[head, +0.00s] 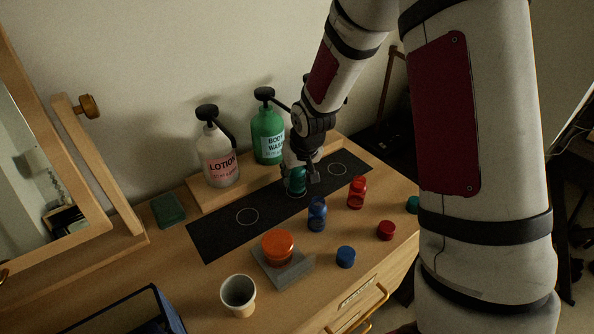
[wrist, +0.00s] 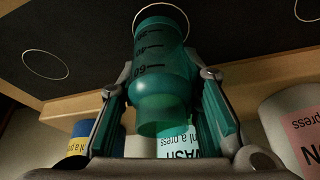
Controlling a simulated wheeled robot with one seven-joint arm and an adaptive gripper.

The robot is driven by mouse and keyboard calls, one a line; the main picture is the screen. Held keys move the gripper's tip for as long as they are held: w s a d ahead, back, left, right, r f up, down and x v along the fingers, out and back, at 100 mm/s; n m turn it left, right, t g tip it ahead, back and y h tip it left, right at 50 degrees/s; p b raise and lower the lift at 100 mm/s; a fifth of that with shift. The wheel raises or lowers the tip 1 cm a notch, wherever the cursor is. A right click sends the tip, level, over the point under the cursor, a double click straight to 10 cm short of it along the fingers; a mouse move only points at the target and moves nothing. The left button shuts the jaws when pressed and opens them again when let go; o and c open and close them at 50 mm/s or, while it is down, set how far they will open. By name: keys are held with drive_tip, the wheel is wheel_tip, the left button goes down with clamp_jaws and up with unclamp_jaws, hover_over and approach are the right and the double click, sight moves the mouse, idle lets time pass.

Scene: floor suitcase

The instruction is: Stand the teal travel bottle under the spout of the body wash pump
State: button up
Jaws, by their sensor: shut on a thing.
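The teal travel bottle (head: 296,184) is upright between the fingers of my gripper (head: 301,174), over the middle ring of the black mat (head: 215,237). In the wrist view the fingers grip the teal bottle (wrist: 160,75) from both sides, and its base lies within or just above a ring outline. I cannot tell whether it touches the mat. The green body wash pump (head: 268,138) stands behind it on the wooden shelf, with its spout (head: 281,103) reaching forward and right. Part of the pump's label (wrist: 178,142) shows behind the bottle in the wrist view.
The lotion pump (head: 218,160) stands left. A blue-and-yellow container (wrist: 80,145) shows in the wrist view. Blue (head: 317,215) and red (head: 357,193) bottles stand in front, with blue (head: 346,257), red (head: 386,230) and teal (head: 412,204) caps. A cup (head: 238,297) stands near the front.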

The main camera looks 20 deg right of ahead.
drive_tip(key=shift+a+f, duration=0.15)
drive_tip(key=shift+f, duration=0.15)
drive_tip(key=shift+f, duration=0.2)
drive_tip(key=o, duration=0.9)
drive_tip(key=shift+r, duration=0.1)
